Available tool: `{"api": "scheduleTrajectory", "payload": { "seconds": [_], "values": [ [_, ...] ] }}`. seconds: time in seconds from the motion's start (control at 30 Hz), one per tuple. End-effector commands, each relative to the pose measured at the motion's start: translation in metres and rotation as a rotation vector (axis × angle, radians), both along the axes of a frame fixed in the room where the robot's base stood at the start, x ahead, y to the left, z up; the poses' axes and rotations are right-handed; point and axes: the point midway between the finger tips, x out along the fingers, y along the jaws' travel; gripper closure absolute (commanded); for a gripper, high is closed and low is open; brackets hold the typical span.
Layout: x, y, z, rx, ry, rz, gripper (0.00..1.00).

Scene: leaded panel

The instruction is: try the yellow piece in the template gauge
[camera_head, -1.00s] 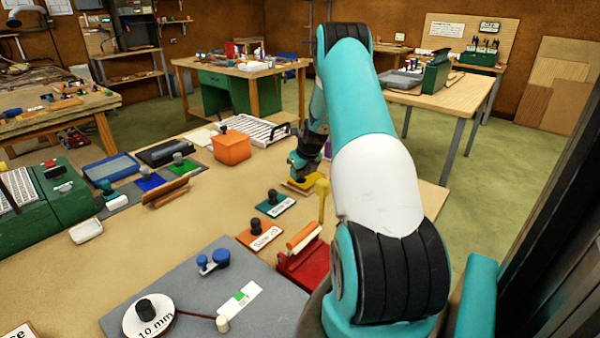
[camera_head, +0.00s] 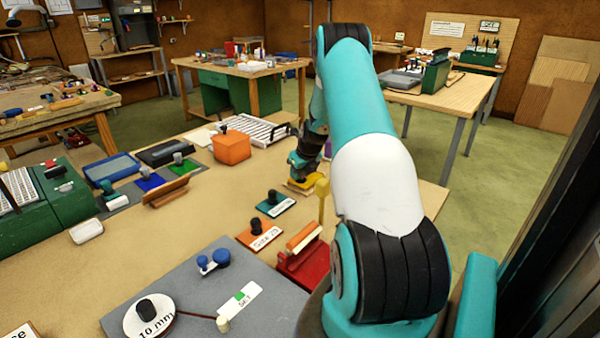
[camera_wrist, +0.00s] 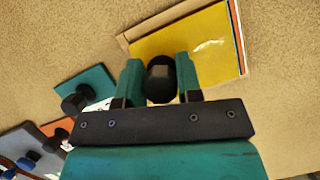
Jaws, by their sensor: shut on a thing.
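The yellow piece (camera_wrist: 195,45) is a flat yellow square with a black knob (camera_wrist: 159,80), seen in the wrist view. My gripper (camera_wrist: 159,84) has its two green fingers on either side of the knob and is shut on it. In the head view the yellow piece (camera_head: 305,186) shows low over the bench beneath my gripper (camera_head: 304,172). A tan edge, perhaps a wooden backing, shows along its border in the wrist view. I cannot tell whether the piece touches the bench. I cannot tell for sure which item is the template gauge.
A teal plate (camera_head: 276,204) and an orange plate (camera_head: 260,236), both with black knobs, lie nearer. An orange box (camera_head: 232,148) and a white rack (camera_head: 258,130) stand behind.

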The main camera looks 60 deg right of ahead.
Motion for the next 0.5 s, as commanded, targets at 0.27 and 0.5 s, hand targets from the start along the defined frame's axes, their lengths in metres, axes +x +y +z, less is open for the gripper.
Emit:
{"api": "scheduleTrajectory", "payload": {
  "seconds": [0.27,0.5],
  "values": [
    [0.0002,-0.0002,-0.0041,0.000,-0.001,0.000,0.88],
    [0.0002,-0.0003,-0.0078,-0.001,-0.001,0.000,0.88]
  ]
}}
